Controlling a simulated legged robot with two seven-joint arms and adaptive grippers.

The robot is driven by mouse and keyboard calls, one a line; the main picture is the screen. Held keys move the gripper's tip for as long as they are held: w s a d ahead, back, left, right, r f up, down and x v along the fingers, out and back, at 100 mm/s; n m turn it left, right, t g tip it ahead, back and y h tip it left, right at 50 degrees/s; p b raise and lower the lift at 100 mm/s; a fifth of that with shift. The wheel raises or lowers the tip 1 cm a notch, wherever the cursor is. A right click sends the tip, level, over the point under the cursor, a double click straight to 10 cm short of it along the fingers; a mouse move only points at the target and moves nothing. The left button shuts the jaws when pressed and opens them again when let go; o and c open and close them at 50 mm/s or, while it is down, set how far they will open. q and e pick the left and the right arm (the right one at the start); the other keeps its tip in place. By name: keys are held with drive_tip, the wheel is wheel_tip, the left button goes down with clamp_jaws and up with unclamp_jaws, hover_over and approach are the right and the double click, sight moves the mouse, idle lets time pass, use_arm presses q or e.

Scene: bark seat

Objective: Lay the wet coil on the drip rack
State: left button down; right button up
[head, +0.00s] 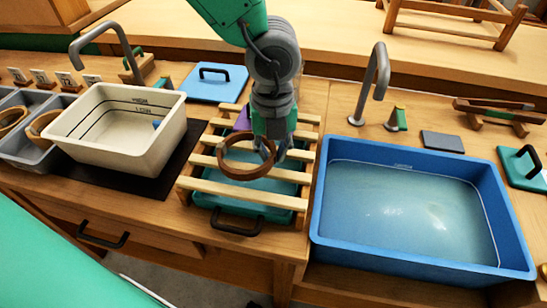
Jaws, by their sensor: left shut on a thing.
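The coil (224,166), a brown ring, is over the middle of the drip rack. My left gripper (268,155) reaches down from the top and is shut on the coil's right side. The drip rack (205,181) has pale wooden slats over a green tray. I cannot tell whether the coil touches the slats or is a little above them. The gripper hides part of the slats and the coil's right edge. My right gripper is not in view.
A blue basin of water (400,210) stands right of the rack, with a grey tap (378,75) behind it. A cream basin (120,125) stands to the left, beside grey bins (40,160) holding brown coils. A blue lid (212,85) lies behind the rack.

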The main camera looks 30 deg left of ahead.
use_arm(q)
drive_tip(key=shift+a+f, duration=0.1)
drive_tip(key=shift+f, duration=0.7)
drive_tip(key=c, duration=1.6)
unclamp_jaws()
drive_tip(key=shift+o, duration=0.2)
drive_tip(key=shift+r, duration=0.1)
wheel_tip(320, 180, up, 12)
drive_tip(key=p, duration=0.3)
drive_tip(key=shift+r, duration=0.1)
